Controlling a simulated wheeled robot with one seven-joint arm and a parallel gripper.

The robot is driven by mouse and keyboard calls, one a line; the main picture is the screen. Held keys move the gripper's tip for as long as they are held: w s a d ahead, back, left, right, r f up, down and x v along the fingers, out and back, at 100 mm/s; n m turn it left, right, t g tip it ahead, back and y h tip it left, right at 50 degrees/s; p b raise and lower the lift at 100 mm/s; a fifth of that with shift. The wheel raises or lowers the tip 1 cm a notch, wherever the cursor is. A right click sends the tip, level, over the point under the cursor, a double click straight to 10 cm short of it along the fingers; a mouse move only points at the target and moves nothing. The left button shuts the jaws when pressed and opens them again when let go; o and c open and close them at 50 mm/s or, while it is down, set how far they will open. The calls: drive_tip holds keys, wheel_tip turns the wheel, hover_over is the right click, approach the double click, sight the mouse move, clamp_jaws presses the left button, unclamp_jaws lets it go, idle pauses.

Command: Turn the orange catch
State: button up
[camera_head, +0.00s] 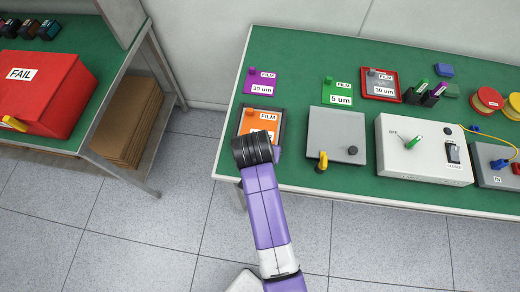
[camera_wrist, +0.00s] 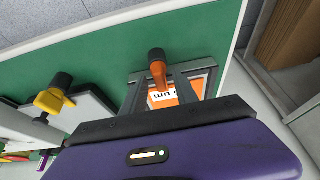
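The orange catch (camera_wrist: 159,76) shows in the wrist view, with a black round knob (camera_wrist: 156,55) at its far end. It stands at the edge of a grey frame that holds an orange and white film card (camera_wrist: 195,84). My gripper (camera_wrist: 161,84) is open, its two grey fingers apart on either side of the catch in the picture. I cannot tell whether either finger touches it. In the head view the orange film card (camera_head: 260,124) shows in its dark frame (camera_head: 242,120); my arm hides its lower part, the catch and my fingers.
Right of the frame a grey box (camera_head: 336,130) has a yellow catch (camera_head: 322,161), also seen in the wrist view (camera_wrist: 52,101). A white switch box (camera_head: 425,150) stands farther right. Film cards lie behind on the green table (camera_head: 300,75). A red FAIL box (camera_head: 45,92) stands left.

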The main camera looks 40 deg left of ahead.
drive_tip(key=b+v, duration=0.1)
drive_tip(key=v, duration=0.6)
drive_tip(key=shift+r, duration=0.35)
drive_tip(key=shift+d, duration=0.1)
drive_tip(key=w+a+r+n+t+y, duration=0.1)
drive_tip(key=w+a+r+t+y, duration=0.3)
drive_tip(key=r+y, duration=0.15)
drive_tip(key=s+d+r+m+t+h+b, duration=0.1)
drive_tip(key=s+d+t, duration=0.2)
drive_tip(key=d, duration=0.7)
drive_tip(key=s+d+r+m+t+b, duration=0.1)
drive_tip(key=s+d+t, duration=0.1)
drive_tip(key=d, duration=0.8)
drive_tip(key=s+d+r+m+t+h+b, duration=0.1)
drive_tip(key=s+d+m+t+b, duration=0.15)
drive_tip(key=d, duration=0.75)
drive_tip(key=s+d+f+m+h+b, duration=0.1)
drive_tip(key=s+d+h, duration=0.5)
drive_tip(key=s+d, duration=0.8)
drive_tip(key=shift+s+d+f+m+g+b, duration=0.35)
drive_tip(key=shift+s+m+b, duration=0.1)
drive_tip(key=shift+s+m, duration=0.5)
